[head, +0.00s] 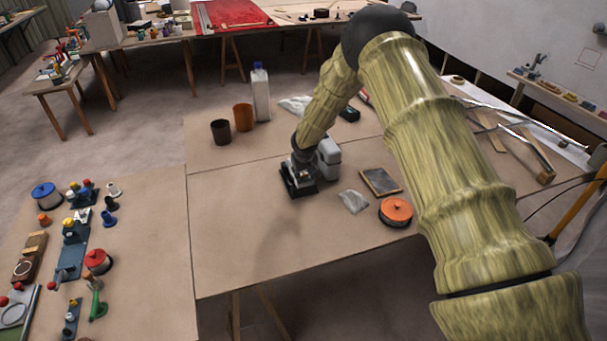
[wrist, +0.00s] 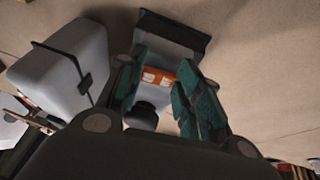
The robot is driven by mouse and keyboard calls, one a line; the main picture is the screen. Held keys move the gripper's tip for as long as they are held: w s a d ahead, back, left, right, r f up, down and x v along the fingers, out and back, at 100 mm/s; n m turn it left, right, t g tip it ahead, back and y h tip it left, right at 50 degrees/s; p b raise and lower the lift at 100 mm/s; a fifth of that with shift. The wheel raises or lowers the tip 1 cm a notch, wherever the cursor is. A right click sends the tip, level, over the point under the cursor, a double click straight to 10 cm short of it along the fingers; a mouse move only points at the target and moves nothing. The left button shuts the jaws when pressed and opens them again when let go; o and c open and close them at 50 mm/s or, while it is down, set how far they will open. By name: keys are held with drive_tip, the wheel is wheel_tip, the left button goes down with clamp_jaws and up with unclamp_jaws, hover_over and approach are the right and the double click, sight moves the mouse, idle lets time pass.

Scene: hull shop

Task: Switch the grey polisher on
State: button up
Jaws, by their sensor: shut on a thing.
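The grey polisher (head: 301,187) stands on the brown bench, on a dark flat base. In the wrist view its grey body (wrist: 160,45) lies beyond my fingers, with the dark base at the top. An orange panel with white marks (wrist: 158,77) and a round black knob (wrist: 142,113) show between the fingers. My gripper (head: 300,160) reaches down onto the polisher from above. In the wrist view its teal fingers (wrist: 163,72) stand on either side of the orange panel, closed on part of the polisher. The fingers hide the exact contact.
A grey box with a black strap (wrist: 65,70) stands close beside the polisher; I cannot tell if they join. A clear bag (head: 354,201), a framed pad (head: 380,181) and an orange-topped tin (head: 396,211) lie to the right. Two cups (head: 243,117) and a bottle (head: 261,92) stand behind. The front bench is clear.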

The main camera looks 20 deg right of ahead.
drive_tip(key=shift+d+f+y+b, duration=0.1)
drive_tip(key=shift+d+y+b, duration=0.1)
drive_tip(key=shift+y+b, duration=0.35)
drive_tip(key=shift+d+f+y+b, duration=0.1)
drive_tip(key=shift+d+y+b, duration=0.1)
drive_tip(key=shift+y, duration=0.55)
drive_tip(key=shift+r+m+y, duration=0.15)
drive_tip(key=shift+m+y, duration=0.15)
drive_tip(key=o, duration=1)
drive_tip(key=shift+d, duration=0.1)
drive_tip(key=shift+o, duration=0.2)
drive_tip(key=shift+r, duration=0.1)
drive_tip(key=shift+s+r, duration=0.15)
drive_tip(key=shift+r, duration=0.35)
drive_tip(key=v, duration=1)
drive_tip(key=shift+s+r, duration=0.15)
drive_tip(key=shift+r, duration=0.15)
drive_tip(key=shift+d, duration=0.15)
